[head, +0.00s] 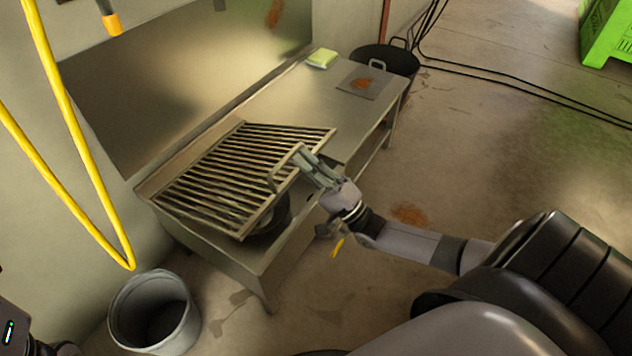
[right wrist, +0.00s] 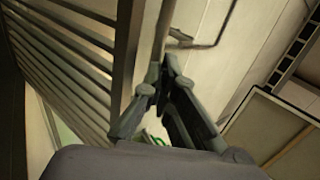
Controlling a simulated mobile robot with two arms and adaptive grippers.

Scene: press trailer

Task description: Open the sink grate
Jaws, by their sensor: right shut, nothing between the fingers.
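The sink grate (head: 218,178), a rectangular frame of parallel metal bars, lies over the left part of the metal sink table (head: 330,118). Its near edge looks raised, with a dark round opening (head: 268,222) showing beneath it. My right gripper (head: 287,166) is at the grate's near right side, over its edge. In the right wrist view, the grate's bars (right wrist: 75,70) fill the left, and my right gripper (right wrist: 163,68) is shut and empty beside the frame bar. I cannot tell whether it touches the grate. My left gripper is not in view.
A green sponge (head: 322,58) and a stained plate with a handle (head: 366,82) lie at the table's far end. A grey bucket (head: 153,312) stands at the lower left, and a dark tub (head: 388,58) behind the table. A yellow hose (head: 75,130) hangs at left.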

